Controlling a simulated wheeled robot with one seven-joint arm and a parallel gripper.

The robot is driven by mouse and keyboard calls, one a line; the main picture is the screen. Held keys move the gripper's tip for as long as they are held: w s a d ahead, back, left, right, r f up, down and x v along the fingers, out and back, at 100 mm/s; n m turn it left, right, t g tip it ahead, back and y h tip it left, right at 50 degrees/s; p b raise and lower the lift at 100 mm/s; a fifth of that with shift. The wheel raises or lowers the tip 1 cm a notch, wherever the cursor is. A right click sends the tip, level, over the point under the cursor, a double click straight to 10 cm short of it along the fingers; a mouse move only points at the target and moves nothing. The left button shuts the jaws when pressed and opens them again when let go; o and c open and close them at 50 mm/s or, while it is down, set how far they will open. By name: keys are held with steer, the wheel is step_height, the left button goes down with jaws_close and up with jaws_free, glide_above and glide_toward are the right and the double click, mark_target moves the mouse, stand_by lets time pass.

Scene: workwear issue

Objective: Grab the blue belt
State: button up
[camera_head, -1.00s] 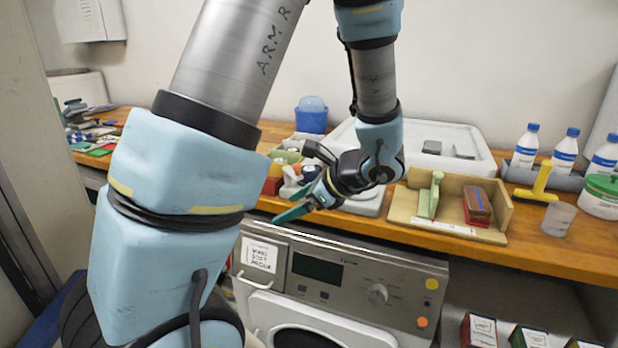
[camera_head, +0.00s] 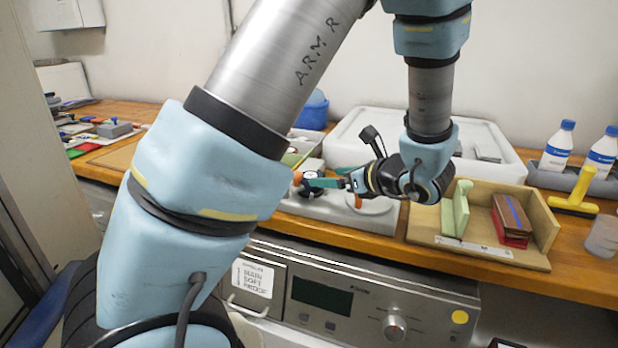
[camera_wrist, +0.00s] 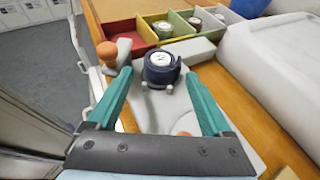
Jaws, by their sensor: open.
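A dark navy-blue rolled belt (camera_wrist: 161,68) with a pale round centre sits on a grey device with an orange knob, ahead of my gripper in the wrist view. In the head view the belt (camera_head: 311,174) is small and partly hidden by my arm and fingers. My gripper (camera_wrist: 158,77) is open, with its teal fingers pointing at the belt. The fingertips appear on its left and right in the wrist view. I cannot tell how far apart in depth they are, and nothing is held.
A row of red, yellow, green and grey bins (camera_wrist: 133,28) lies beyond the belt, some holding rolled items. A large white tub (camera_head: 365,118) stands behind. A wooden fixture (camera_head: 480,254) with green and brown-red blocks stands right, near bottles (camera_head: 557,147) and a yellow-ended tool (camera_head: 573,206).

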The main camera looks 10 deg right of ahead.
mark_target(311, 175)
steer(key=p+x, duration=0.1)
steer(key=x, duration=0.3)
steer(key=shift+w, duration=0.25)
steer(key=shift+p+x, duration=0.7)
steer(key=shift+x, duration=2.6)
steer(key=c, duration=1.1)
steer(key=shift+r, duration=0.1)
steer(key=shift+c, duration=0.2)
